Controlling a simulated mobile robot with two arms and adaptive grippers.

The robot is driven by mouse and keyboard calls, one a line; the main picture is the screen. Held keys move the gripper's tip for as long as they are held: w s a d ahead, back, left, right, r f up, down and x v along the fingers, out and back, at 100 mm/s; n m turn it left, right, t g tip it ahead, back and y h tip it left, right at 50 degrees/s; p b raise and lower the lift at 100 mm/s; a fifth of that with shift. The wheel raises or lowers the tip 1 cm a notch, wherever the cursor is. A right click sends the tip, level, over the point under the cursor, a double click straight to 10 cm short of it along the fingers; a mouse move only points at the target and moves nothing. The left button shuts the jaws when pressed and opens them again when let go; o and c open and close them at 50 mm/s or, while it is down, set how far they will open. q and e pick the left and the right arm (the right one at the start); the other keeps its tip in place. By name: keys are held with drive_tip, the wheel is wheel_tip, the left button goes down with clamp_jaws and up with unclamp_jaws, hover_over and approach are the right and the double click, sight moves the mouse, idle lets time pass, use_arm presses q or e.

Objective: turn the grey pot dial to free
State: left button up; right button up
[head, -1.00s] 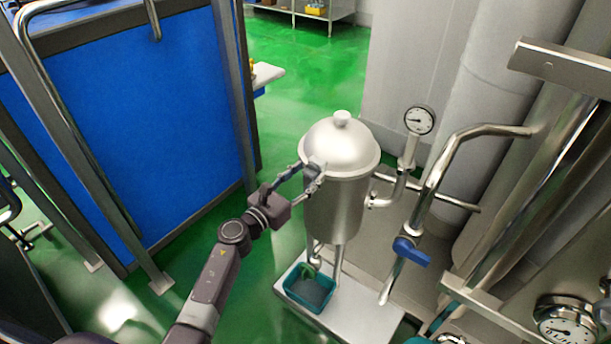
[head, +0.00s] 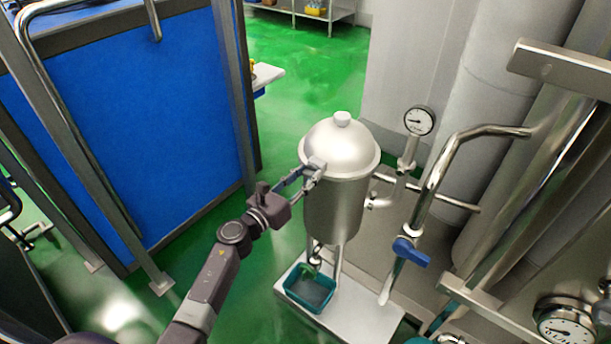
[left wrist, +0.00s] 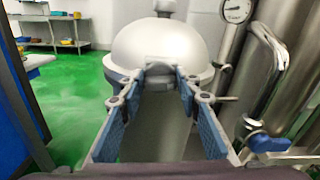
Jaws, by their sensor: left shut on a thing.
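The steel pot (head: 335,205) stands upright with a domed lid (head: 340,145). A small grey dial (left wrist: 160,63) is on the pot's near side, at the rim just below the dome. My left gripper (head: 314,169) reaches it from the left. In the left wrist view my left gripper (left wrist: 160,76) has its two fingertips on either side of the dial, shut on it. The fingers partly hide the dial, and no marking on it is readable. My right gripper is not in view.
A pressure gauge (head: 419,121) stands right of the pot. A pipe with a blue valve handle (head: 411,252) is at right. A green bin (head: 309,289) is on the white base under the pot. A blue panel (head: 120,130) is at left; the green floor between is clear.

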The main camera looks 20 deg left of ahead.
use_arm(q)
drive_tip(key=n, duration=0.3)
drive_tip(key=shift+a, duration=0.1)
drive_tip(key=n+p, duration=0.1)
drive_tip(key=n, duration=0.4)
drive_tip(key=shift+a, duration=0.1)
drive_tip(key=n+p, duration=0.1)
drive_tip(key=n, duration=0.3)
drive_tip(key=shift+w, duration=0.1)
drive_tip(key=shift+a+f+n+p, duration=0.15)
drive_tip(key=shift+n+p, duration=0.2)
drive_tip(key=shift+n, duration=1.75)
drive_tip(key=o, duration=1.1)
